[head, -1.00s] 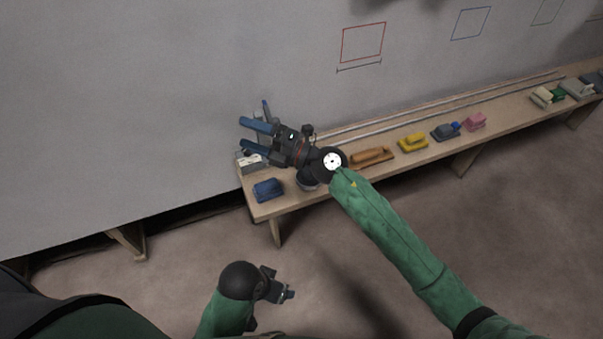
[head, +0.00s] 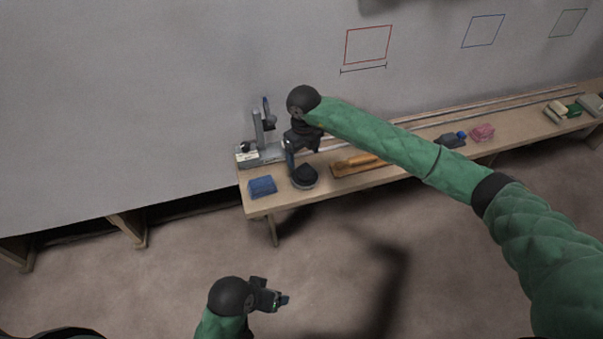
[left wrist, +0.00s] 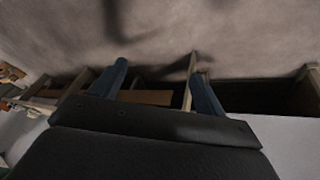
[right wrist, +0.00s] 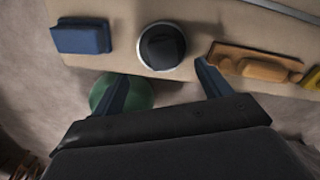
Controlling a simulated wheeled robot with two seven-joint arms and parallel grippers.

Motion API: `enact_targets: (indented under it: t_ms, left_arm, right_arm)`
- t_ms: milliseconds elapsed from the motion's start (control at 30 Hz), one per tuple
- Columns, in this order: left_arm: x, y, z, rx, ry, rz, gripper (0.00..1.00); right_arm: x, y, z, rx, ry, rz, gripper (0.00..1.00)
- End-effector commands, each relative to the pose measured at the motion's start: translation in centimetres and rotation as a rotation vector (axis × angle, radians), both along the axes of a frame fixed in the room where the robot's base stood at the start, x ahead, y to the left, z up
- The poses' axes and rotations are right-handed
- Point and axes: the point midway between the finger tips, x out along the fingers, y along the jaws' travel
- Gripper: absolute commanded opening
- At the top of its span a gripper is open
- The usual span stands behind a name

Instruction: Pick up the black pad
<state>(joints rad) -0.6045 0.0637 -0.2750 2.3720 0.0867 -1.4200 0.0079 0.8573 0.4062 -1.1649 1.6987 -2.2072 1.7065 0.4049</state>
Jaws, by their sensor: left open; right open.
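The black pad (head: 304,176) is a round dark disc with a pale rim, lying on the wooden bench close to its front edge. It also shows in the right wrist view (right wrist: 162,45), just ahead of the fingers. My right gripper (head: 298,157) is above the bench, close to the pad in the head view, with its blue fingers pointing down. In the right wrist view it is open and empty, and the pad lies beyond the gap between its fingertips. My left gripper (head: 285,299) is low over the floor, open and empty, away from the bench.
A blue block (head: 262,186) lies left of the pad and an orange-brown wooden tool (head: 356,163) lies right of it. A grey upright device (head: 259,135) stands behind. A grey tool (head: 450,139) and a pink block (head: 482,132) are farther right. The wall rises behind the bench.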

Motion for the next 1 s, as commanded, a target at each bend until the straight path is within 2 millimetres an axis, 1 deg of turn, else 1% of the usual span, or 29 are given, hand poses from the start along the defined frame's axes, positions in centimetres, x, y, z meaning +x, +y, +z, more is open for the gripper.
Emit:
enact_targets:
  t_ms: [200, 467, 533, 600, 733, 833, 1000]
  left_arm:
    - [-0.2, 0.6, 0.5, 0.017, 0.009, -0.002, 0.73]
    - [-0.3, 1.4, 1.7, 0.031, 0.023, 0.007, 0.73]
    - [-0.5, 1.8, 2.2, 0.044, 0.039, 0.012, 0.73]
    - [-0.5, 2.4, 3.3, 0.053, 0.052, 0.023, 0.73]
    - [-0.8, 2.9, 3.7, 0.064, 0.067, 0.026, 0.73]
    - [-0.9, 3.1, 3.7, 0.069, 0.071, 0.027, 0.73]
    - [-1.0, 3.1, 3.6, 0.068, 0.072, 0.025, 0.73]
  right_arm:
    - [-0.1, -0.1, -1.9, -0.006, 0.002, -0.001, 0.77]
    - [-0.1, -0.3, -3.6, -0.003, 0.003, 0.000, 0.77]
    - [-0.1, -0.5, -4.5, -0.003, 0.004, -0.001, 0.77]
    - [-0.1, -0.6, -5.4, -0.002, 0.004, -0.001, 0.77]
    - [-0.1, -0.6, -7.1, -0.002, 0.002, 0.000, 0.77]
    - [0.0, -0.6, -7.7, -0.001, 0.002, 0.000, 0.77]
    - [0.0, -0.6, -7.7, -0.001, 0.000, 0.000, 0.77]
